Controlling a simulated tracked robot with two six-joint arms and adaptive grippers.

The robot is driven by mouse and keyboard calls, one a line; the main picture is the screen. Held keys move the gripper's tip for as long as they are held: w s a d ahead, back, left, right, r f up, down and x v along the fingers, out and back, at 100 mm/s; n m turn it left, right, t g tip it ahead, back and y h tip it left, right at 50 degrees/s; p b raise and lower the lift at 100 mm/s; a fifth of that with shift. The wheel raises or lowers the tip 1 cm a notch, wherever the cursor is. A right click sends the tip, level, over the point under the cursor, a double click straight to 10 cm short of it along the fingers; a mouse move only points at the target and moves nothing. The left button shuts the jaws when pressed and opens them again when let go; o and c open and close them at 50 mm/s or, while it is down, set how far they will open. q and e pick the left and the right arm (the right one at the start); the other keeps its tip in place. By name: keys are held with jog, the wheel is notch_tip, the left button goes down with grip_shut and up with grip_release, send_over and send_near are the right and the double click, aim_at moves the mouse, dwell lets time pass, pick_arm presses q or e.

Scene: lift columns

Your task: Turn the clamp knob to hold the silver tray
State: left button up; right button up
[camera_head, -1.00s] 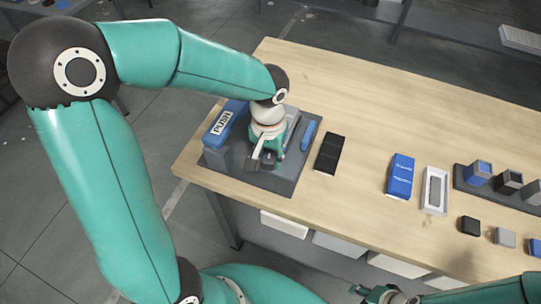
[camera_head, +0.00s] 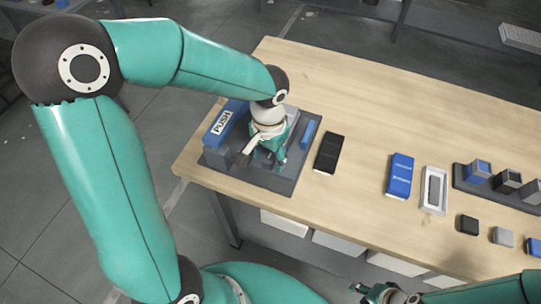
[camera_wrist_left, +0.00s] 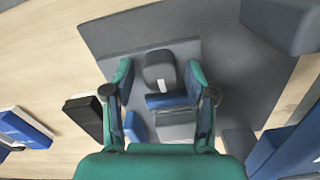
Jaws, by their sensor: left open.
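My left gripper (camera_head: 262,158) points down over the dark grey fixture plate (camera_head: 285,185) at the table's left end. In the left wrist view the left gripper (camera_wrist_left: 160,72) is open, its two fingers on either side of a dark rounded knob (camera_wrist_left: 158,66) with a white mark. I cannot tell if they touch it. A blue bar (camera_wrist_left: 170,100) lies beside the knob, and a silver-grey block (camera_wrist_left: 178,126), perhaps the silver tray, is beyond it. The arm hides much of the fixture in the head view. My right gripper (camera_head: 378,292) is at the bottom edge, its jaws unclear.
A blue PUSH block (camera_head: 222,122) stands at the fixture's left. A black case (camera_head: 328,153), a blue box (camera_head: 399,175) and a white frame (camera_head: 434,190) lie to the right. Several small blocks stand farther right. Bare wood (camera_head: 385,105) lies behind them.

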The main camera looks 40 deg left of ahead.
pick_arm(q)
notch_tip(320, 180, up, 7)
jog(key=p, duration=0.5)
dwell(0.3)
